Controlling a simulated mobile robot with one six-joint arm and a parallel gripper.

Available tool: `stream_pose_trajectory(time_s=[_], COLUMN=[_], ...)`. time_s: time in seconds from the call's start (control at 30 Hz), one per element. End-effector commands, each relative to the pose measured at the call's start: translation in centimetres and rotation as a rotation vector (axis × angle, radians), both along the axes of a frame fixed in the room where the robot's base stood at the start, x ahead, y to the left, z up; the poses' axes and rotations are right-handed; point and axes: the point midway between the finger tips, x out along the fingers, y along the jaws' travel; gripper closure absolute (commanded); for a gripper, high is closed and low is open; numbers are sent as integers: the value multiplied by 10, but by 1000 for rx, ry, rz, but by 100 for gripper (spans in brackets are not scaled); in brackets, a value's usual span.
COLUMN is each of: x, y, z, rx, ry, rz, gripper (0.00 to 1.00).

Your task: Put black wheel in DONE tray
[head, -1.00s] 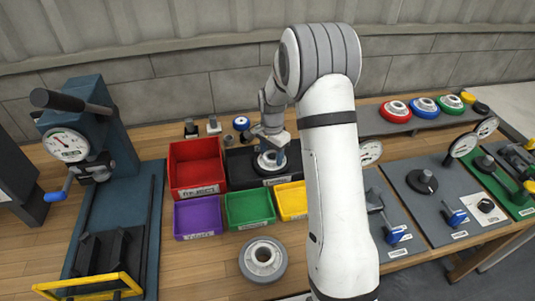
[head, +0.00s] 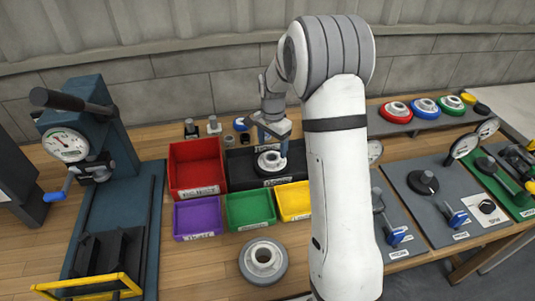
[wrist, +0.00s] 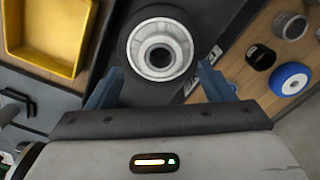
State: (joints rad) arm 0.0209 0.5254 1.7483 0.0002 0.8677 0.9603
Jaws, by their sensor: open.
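The black wheel (head: 270,160), with a light grey hub on a dark rim, lies flat in the black tray (head: 238,170) behind the green and yellow bins. The tray's front label is too small to read surely. In the wrist view the wheel (wrist: 160,47) lies just beyond the fingertips, its dark rim blending with the tray floor. My gripper (head: 273,145) is open above the wheel, its blue fingers apart and empty. In the wrist view the fingers (wrist: 160,72) show clear of the hub on both sides.
A red bin (head: 196,168) stands left of the tray; purple (head: 198,217), green (head: 249,209) and yellow (head: 293,201) bins stand in front. A grey wheel (head: 263,260) lies on the bench nearer me. A press (head: 100,150) stands left. Small parts, including a blue-rimmed roller (wrist: 291,79), stand behind the tray.

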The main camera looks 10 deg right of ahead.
Motion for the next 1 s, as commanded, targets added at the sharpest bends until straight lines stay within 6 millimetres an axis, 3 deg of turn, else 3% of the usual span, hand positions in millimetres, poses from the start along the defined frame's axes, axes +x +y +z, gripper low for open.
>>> stream_pose_trajectory(time_s=[0.2,0.43,0.57,0.67,0.8,1.0], x=[1,0,-14,-38,-87,-162], y=[0,-1,-1,-1,-2,-4], z=[46,71,85,103,128,147], rx=[1,0,-1,-3,-12,-36], ry=[-4,-2,-14,-36,-74,-128], rz=[0,2,44,126,288,525], gripper=[25,25,25,25,25,25])
